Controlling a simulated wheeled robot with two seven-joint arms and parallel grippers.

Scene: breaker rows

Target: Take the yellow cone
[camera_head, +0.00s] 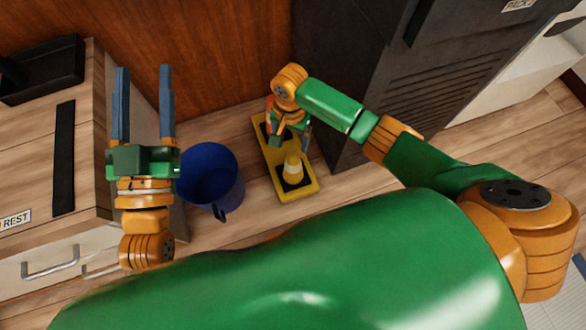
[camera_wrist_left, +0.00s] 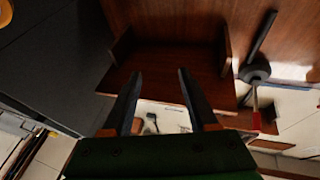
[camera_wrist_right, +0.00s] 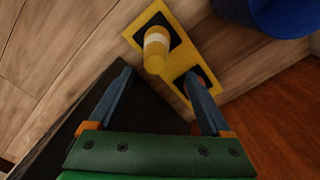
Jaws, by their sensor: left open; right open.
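The yellow cone (camera_head: 292,168), with a pale band, stands upright on the near black square of a yellow board (camera_head: 271,172) on the floor. My right gripper (camera_head: 287,135) hangs over the far part of the board, open and empty, behind the cone. In the right wrist view the cone (camera_wrist_right: 156,48) appears beyond the open fingertips (camera_wrist_right: 158,76), apart from them.
A blue bucket (camera_head: 210,178) stands on the floor just left of the board. A dark cabinet (camera_head: 345,60) rises close on the right. A wooden-topped drawer unit (camera_head: 35,130) is at the left. Free floor lies in front of the board.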

